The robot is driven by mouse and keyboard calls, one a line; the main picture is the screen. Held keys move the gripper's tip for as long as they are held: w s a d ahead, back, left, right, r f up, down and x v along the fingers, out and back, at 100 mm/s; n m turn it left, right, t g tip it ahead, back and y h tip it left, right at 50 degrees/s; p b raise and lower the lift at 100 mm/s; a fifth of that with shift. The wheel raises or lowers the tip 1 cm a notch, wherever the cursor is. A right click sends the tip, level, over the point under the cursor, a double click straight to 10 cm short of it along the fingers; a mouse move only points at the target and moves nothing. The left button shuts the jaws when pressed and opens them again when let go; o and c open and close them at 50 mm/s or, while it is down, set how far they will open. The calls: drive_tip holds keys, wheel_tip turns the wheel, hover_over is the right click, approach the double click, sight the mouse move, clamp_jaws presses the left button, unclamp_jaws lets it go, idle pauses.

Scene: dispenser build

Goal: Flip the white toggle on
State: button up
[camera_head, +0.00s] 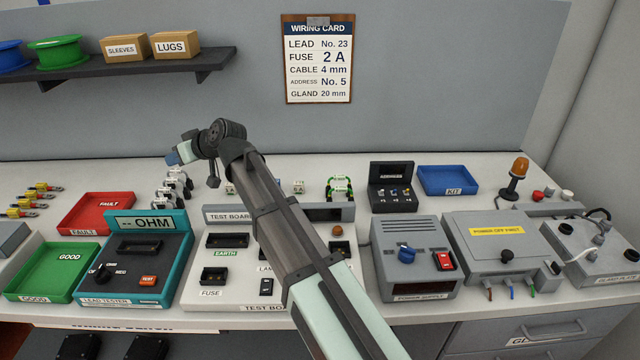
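The black address box (392,173) stands at the back, right of centre, with a dark display and a row of small toggles (394,192) on its front. The toggles are too small to tell clearly which one is white or which way each is set. My gripper (183,153) is at the left of centre above the table, well away from the address box. It is small and partly hidden behind its own wrist, so I cannot tell whether its fingers are open. I see nothing held in it. My arm crosses the middle of the view.
The power supply (412,245), with a blue knob and red switch, stands in front of the address box. A blue kit tray (447,181) is to its right. The teal ohm tester (140,250) and test board (216,285) stand left. A beacon (517,170) rises at right.

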drive_tip(key=w+d+m+h, duration=0.2)
drive_tip(key=w+d+h, duration=0.15)
drive_tip(key=d, duration=1.15)
drive_tip(key=m+g+h, duration=0.1)
drive_tip(key=m+h, duration=0.6)
drive_tip(key=m, duration=0.1)
approach(382, 197)
drive_tip(key=x, duration=0.2)
drive_tip(key=w+x, duration=0.1)
drive_tip(key=x, duration=0.3)
drive_tip(key=shift+w, duration=0.3)
clamp_jaws()
